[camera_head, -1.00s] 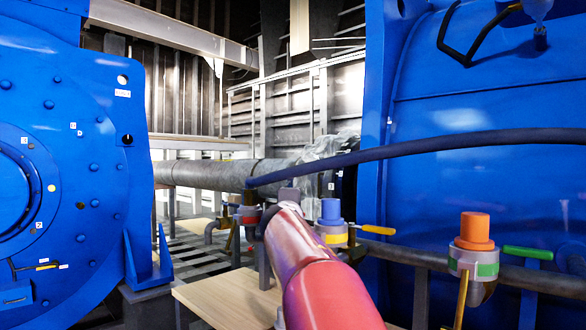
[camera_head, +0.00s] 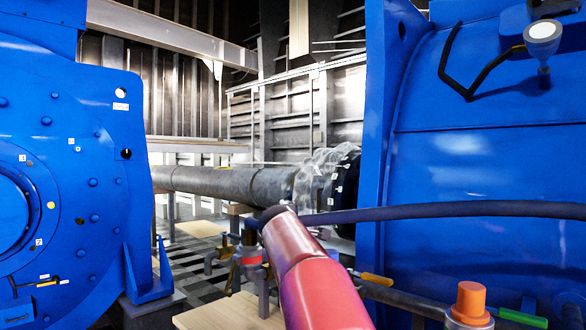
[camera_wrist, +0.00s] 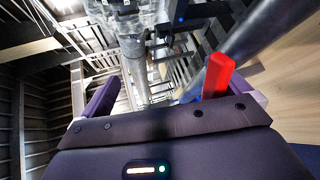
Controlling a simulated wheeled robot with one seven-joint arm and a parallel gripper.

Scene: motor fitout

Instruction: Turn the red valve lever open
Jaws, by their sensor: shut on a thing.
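My gripper (camera_wrist: 172,85) shows in the wrist view with a dark finger on each side. It is shut on the red valve lever (camera_wrist: 218,75), a bright red bar that stands up against the inner side of the right finger. In the head view, my red arm crosses the lower middle and hides the gripper's fingers and the lever. A valve with a red band (camera_head: 250,259) shows just left of the arm's far end. How far the lever is turned cannot be told.
A dark hose (camera_head: 450,210) runs across to the right, close behind my arm. A valve with an orange cap (camera_head: 470,300) and green lever (camera_head: 522,318) is at lower right. An orange-yellow lever (camera_head: 377,279) shows right of my arm. Large blue machines (camera_head: 480,150) flank both sides.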

